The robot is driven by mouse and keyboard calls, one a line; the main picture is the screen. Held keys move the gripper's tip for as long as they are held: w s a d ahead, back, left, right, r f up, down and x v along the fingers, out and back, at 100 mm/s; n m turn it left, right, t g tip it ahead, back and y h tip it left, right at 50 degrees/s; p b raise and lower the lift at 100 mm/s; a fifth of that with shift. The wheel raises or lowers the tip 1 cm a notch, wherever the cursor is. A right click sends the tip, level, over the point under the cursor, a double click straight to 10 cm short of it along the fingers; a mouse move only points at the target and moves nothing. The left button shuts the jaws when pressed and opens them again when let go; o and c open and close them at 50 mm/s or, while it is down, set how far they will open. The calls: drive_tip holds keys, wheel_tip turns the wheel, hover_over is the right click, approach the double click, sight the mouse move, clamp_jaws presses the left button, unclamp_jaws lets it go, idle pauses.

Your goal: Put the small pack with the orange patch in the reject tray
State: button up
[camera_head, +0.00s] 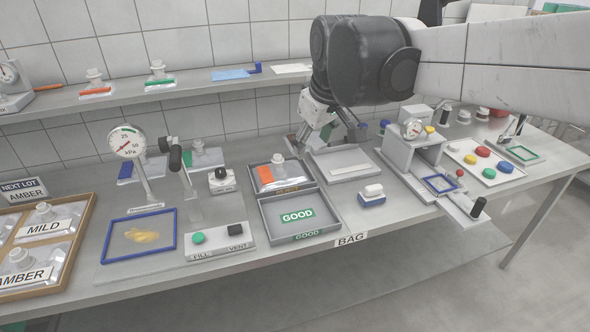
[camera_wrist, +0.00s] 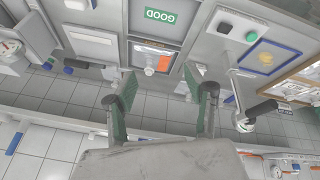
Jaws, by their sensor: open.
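A small clear pack with an orange patch (camera_head: 270,178) and a white cap lies in a grey tray (camera_head: 297,166) directly behind the tray marked GOOD (camera_head: 331,218). In the wrist view the orange-patch pack (camera_wrist: 152,55) also lies in that tray, beyond my fingers. My gripper (camera_wrist: 160,80) is open and empty, its green-padded fingers wide apart. In the head view my gripper (camera_head: 318,128) hangs above the back of the bench, right of the pack and apart from it.
Another orange-marked pack (camera_head: 95,91) and a green-marked one stand on the back shelf (camera_head: 125,89). A gauge on a post (camera_head: 127,142) and a black-handled lever stand left of the trays. A flat grey plate (camera_head: 345,160) and a white-and-blue block (camera_head: 372,195) are to the right.

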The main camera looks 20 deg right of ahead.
drive_tip(key=s+f+m+t, duration=0.1)
drive_tip(key=s+f, duration=0.3)
drive_tip(key=s, duration=0.4)
drive_tip(key=s+f+m+t, duration=0.1)
drive_tip(key=s+f+m, duration=0.2)
drive_tip(key=s+f, duration=0.2)
drive_tip(key=s, duration=0.3)
drive_tip(key=shift+s+m, duration=0.35)
drive_tip(key=shift+m, duration=0.05)
